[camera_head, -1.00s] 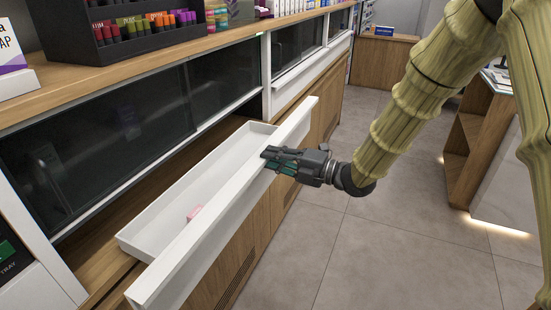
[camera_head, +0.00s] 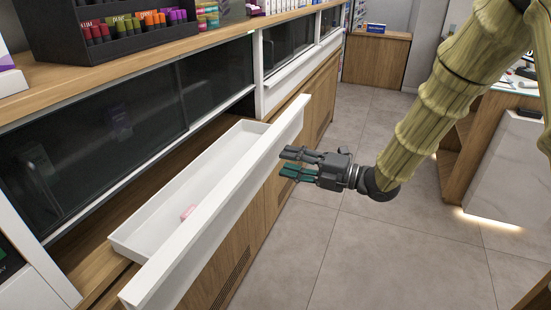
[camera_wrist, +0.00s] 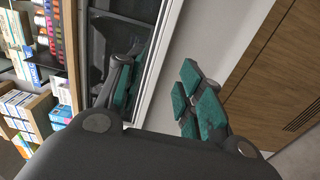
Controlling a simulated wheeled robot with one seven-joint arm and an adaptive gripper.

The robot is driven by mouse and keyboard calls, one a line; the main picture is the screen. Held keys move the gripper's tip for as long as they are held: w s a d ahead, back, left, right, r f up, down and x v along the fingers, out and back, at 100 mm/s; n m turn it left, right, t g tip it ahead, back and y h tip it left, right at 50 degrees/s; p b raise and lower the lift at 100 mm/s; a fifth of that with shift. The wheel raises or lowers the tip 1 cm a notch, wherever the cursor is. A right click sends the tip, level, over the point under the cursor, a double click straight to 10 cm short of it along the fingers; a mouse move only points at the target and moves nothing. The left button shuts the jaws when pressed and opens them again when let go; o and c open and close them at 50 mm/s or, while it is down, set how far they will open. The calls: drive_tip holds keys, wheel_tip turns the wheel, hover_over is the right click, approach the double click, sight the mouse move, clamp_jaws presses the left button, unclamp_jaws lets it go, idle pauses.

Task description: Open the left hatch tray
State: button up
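The white hatch tray (camera_head: 196,176) stands pulled out of the counter, with its white front panel (camera_head: 222,208) facing the aisle. In the wrist view the fingers (camera_wrist: 160,88) are spread wide, with teal pads.
A second white hatch front (camera_head: 292,75) farther along the counter is closed. Dark glass panels (camera_head: 95,138) line the counter above the tray. A black display rack (camera_head: 120,25) stands on top. The grey floor (camera_head: 345,240) is clear.

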drive_tip(key=shift+v, duration=2.45)
drive_tip(key=s+d+f+m+t+h, duration=0.2)
drive_tip(key=d+f+m+h, duration=0.15)
drive_tip(key=f+m, duration=0.65)
drive_tip(key=s+d+f+m+t+h, duration=0.15)
drive_tip(key=f+m+h, duration=0.3)
drive_tip(key=f, duration=0.95)
drive_tip(key=s+d+f+m+g+h, duration=0.1)
drive_tip(key=s+d+f+m+h, duration=0.2)
drive_tip(key=s+f, duration=0.35)
drive_tip(key=s+d+f+m+g+h, duration=0.2)
drive_tip(key=s+d+f+m, duration=0.25)
drive_tip(key=f+m, duration=0.2)
drive_tip(key=s+d+f+m+g+h, duration=0.1)
drive_tip(key=s+d+f+m+g, duration=0.1)
drive_tip(key=s, duration=0.6)
drive_tip(key=s+d+f+m+g+h, duration=0.1)
drive_tip(key=s+f+m, duration=0.3)
drive_tip(key=s, duration=0.4)
drive_tip(key=s+d+f+m+g+h, duration=0.2)
drive_tip(key=s+d+f+g, duration=0.1)
drive_tip(key=s, duration=0.4)
drive_tip(key=shift+s+d+f+m+p, duration=0.4)
drive_tip(key=shift+d+f, duration=0.05)
drive_tip(key=shift+f, duration=0.05)
